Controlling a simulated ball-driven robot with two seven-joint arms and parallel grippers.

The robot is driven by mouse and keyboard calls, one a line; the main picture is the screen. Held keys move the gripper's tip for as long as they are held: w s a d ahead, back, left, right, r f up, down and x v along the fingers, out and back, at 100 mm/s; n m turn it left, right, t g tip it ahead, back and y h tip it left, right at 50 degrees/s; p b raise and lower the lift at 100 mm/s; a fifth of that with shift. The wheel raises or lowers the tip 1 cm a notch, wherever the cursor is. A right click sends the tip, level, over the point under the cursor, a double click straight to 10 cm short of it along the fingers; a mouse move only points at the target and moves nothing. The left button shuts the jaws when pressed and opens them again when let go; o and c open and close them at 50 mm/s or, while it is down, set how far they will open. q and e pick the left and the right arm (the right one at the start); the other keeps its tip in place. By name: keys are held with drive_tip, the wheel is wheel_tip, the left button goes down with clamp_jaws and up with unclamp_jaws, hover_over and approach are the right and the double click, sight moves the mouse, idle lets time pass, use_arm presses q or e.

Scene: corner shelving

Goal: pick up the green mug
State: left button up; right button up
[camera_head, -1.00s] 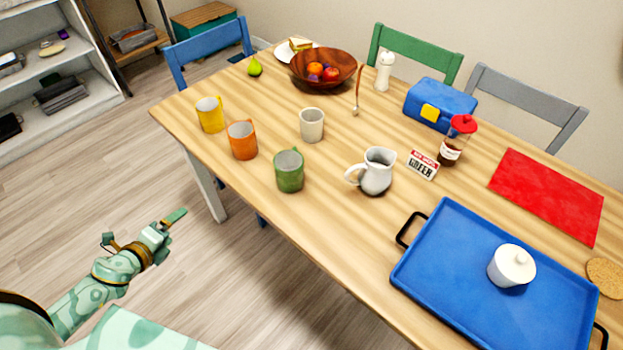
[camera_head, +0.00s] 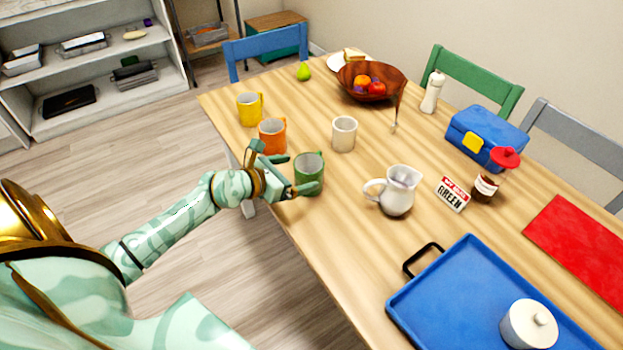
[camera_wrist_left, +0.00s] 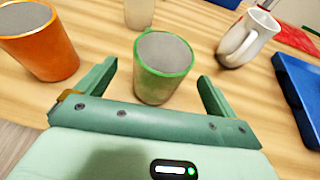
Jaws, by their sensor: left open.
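The green mug (camera_head: 310,172) stands upright near the left long edge of the wooden table. In the left wrist view the green mug (camera_wrist_left: 163,68) sits between and just ahead of the two open fingers. My left gripper (camera_head: 294,173) is open at the near side of the mug, and one finger overlaps the mug's lower part in the head view. In the wrist view both fingers of the left gripper (camera_wrist_left: 158,85) are spread with a gap on each side of the mug. I cannot tell whether either finger touches it. My right gripper is not in view.
The orange mug (camera_head: 272,136) stands close to the left of the green one. A yellow mug (camera_head: 249,109), a white cup (camera_head: 344,134) and a white pitcher (camera_head: 396,190) stand nearby. A blue tray (camera_head: 430,290) lies at the lower right.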

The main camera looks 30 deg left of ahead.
sight(319, 169)
use_arm(q)
drive_tip(key=b+x, duration=0.1)
drive_tip(key=x, duration=0.1)
drive_tip(key=b+x, duration=0.1)
drive_tip(key=x, duration=0.2)
drive_tip(key=shift+f+b, duration=0.35)
drive_tip(key=shift+f, duration=0.15)
drive_tip(key=shift+w, duration=0.15)
drive_tip(key=shift+r, duration=0.15)
drive_tip(key=c, duration=1)
drive_tip(key=shift+c, duration=1.1)
drive_tip(key=shift+r, duration=0.1)
